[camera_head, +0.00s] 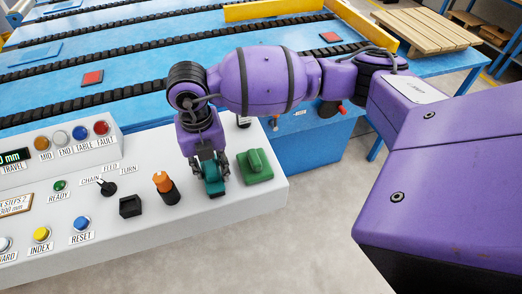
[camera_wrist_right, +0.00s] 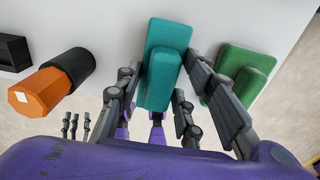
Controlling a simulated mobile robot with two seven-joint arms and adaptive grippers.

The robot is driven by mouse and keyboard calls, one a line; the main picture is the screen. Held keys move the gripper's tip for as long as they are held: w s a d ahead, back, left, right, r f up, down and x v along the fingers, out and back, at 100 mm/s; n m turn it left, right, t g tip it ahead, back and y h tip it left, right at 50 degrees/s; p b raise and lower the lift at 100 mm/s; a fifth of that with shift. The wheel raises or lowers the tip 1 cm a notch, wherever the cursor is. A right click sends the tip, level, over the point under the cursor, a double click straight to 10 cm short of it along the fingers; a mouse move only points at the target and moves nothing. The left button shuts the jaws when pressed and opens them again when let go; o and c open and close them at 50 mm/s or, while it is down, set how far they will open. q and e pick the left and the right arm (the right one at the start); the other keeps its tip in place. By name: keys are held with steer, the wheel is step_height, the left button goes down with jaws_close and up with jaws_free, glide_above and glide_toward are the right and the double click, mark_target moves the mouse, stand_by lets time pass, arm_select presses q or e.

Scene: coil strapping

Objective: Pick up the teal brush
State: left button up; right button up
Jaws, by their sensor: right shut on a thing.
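The teal brush (camera_head: 213,181) is at my right gripper (camera_head: 210,172), over the right part of the white console. I cannot tell whether the brush touches the console top. My left gripper is not in view.
A green brush-like block (camera_head: 255,167) lies just right of the gripper. An orange-and-black tool (camera_head: 165,187) and a black square holder (camera_head: 130,206) are to its left. The console (camera_head: 235,208) carries several buttons. A blue conveyor (camera_head: 130,70) lies behind.

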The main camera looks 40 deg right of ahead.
mark_target(209, 164)
steer(key=shift+w+r, duration=0.1)
steer(key=shift+r, duration=0.15)
steer(key=shift+r, duration=0.25)
step_height(209, 164, up, 2)
steer(key=s+a+r, duration=0.9)
steer(key=s+r, duration=0.1)
steer(key=s, duration=0.1)
